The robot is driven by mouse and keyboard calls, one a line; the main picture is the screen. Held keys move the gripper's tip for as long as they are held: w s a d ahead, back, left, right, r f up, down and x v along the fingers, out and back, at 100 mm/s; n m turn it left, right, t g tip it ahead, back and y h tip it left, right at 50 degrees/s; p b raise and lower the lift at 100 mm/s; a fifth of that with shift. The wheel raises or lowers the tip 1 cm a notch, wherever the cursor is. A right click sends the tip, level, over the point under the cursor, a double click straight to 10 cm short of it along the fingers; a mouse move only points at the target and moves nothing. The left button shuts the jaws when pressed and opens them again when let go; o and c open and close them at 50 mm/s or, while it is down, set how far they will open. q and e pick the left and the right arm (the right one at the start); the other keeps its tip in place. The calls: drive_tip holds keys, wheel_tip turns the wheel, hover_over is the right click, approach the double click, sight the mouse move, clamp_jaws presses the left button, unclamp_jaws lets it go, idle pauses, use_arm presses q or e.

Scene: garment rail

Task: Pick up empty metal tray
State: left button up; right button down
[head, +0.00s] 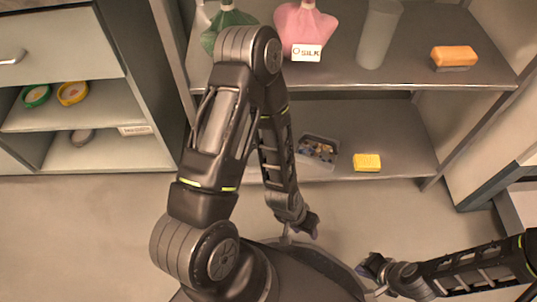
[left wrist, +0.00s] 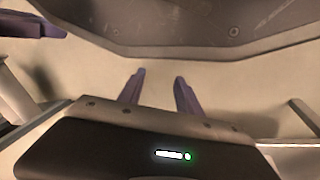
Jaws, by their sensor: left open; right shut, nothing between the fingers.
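I see no empty metal tray in either view. A small grey tray (head: 333,168) on the lower shelf holds several small dark and tan items; its material is unclear. My left gripper (head: 312,226) hangs over the floor in front of the shelf, below the tray in the head view. In the left wrist view its two purple fingers (left wrist: 158,80) stand apart with nothing between them. My right gripper (head: 368,267) is at the lower right of the head view, shut and empty, apart from the shelves.
A yellow sponge (head: 367,162) lies right of the tray. The upper shelf (head: 340,70) holds a green garment-like item (head: 226,20), a pink one (head: 300,25), a grey cylinder (head: 379,35) and an orange block (head: 454,56). A cabinet (head: 60,45) stands left. The floor (head: 80,235) is clear.

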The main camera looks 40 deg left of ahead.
use_arm(q)
drive_tip(key=w+a+r+m+t+y, duration=0.1)
drive_tip(key=w+a+m, duration=0.3)
drive_tip(key=a, duration=0.4)
drive_tip(key=w+a+r+m+t+y, duration=0.1)
drive_tip(key=w+a+r+m+y, duration=0.2)
drive_tip(key=a, duration=0.6)
drive_tip(key=w+a+r+m+t+y, duration=0.1)
drive_tip(key=w+a+r+m+y, duration=0.1)
drive_tip(key=w+a+m, duration=0.3)
drive_tip(key=w+a+y, duration=0.1)
drive_tip(key=a, duration=0.3)
drive_tip(key=shift+w+t+b, duration=0.3)
drive_tip(key=shift+t+b, duration=0.1)
drive_tip(key=b+x, duration=0.1)
drive_tip(key=x, duration=0.1)
drive_tip(key=shift+w+a+f, duration=0.1)
drive_tip(key=shift+a+f, duration=0.05)
drive_tip(key=shift+f, duration=0.15)
